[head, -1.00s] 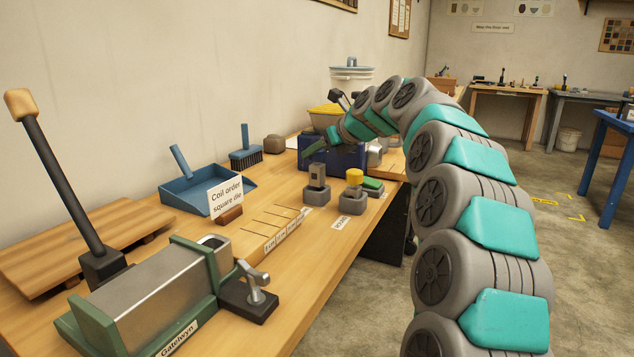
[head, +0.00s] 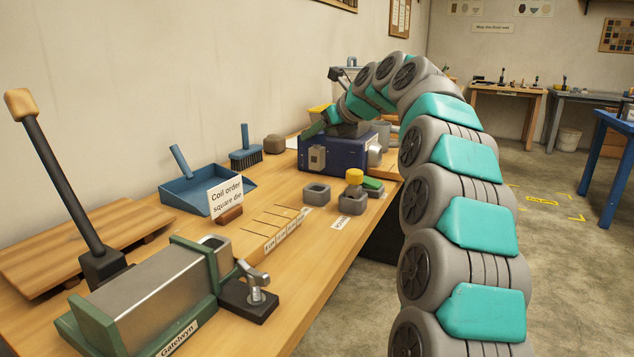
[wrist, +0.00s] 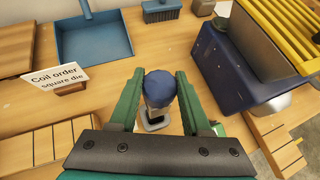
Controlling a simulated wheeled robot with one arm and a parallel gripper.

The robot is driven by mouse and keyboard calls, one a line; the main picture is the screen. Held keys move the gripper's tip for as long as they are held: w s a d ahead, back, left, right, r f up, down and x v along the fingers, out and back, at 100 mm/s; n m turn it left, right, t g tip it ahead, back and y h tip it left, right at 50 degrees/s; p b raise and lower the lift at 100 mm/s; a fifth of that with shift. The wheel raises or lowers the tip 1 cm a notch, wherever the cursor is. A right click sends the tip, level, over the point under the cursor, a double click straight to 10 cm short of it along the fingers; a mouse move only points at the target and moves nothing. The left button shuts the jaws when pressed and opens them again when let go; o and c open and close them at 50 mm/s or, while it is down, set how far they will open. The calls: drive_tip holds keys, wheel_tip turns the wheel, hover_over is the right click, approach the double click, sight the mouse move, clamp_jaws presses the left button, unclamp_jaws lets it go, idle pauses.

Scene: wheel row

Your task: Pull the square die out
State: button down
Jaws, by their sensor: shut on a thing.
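The square die (head: 317,158) is a grey block with a squarish face, hanging clear above its grey holder. In the wrist view its round blue knob (wrist: 160,88) sits between the two green fingers. My gripper (head: 318,131) is shut on that knob, which the near finger hides in the head view. The grey square holder (head: 316,193) stands on the bench below with an open, empty top. Beside it, a second grey holder (head: 351,197) carries a piece with a yellow knob (head: 355,177).
A dark blue machine (head: 340,153) stands close behind the die. A card reading "Coil order square die" (head: 226,197), a blue dustpan (head: 207,190) and a brush (head: 246,156) lie to the left. The lever press (head: 150,295) fills the front left.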

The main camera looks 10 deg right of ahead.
drive_tip(key=shift+r, duration=1.2)
